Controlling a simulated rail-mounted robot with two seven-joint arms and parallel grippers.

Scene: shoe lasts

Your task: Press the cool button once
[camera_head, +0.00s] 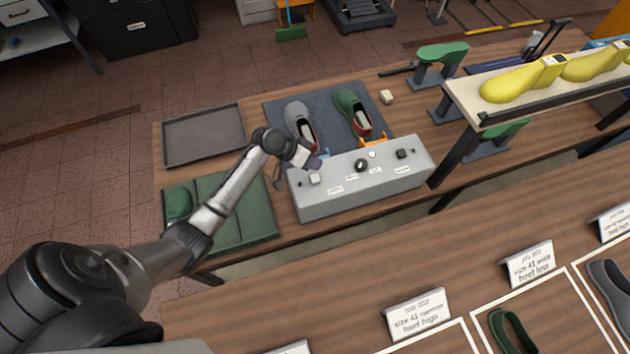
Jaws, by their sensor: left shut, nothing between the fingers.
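A grey control box (350,188) stands on the wooden workbench. On its top are a pale button (314,179) at the left end, a dark round knob (361,165) in the middle, a small white button or lamp (372,154) behind it, and a dark square button (402,154) at the right. The small labels are too blurred to read, so I cannot tell which button is the cool one. My left gripper (313,162) is shut and empty, with its tips near the back left of the box, close to the pale button. I cannot tell whether it touches anything. My right gripper is not in view.
Behind the box, a grey shoe (300,124) and a green shoe (352,112) lie on a dark mat (325,98). A raised shelf with yellow lasts (515,83) stands at right.

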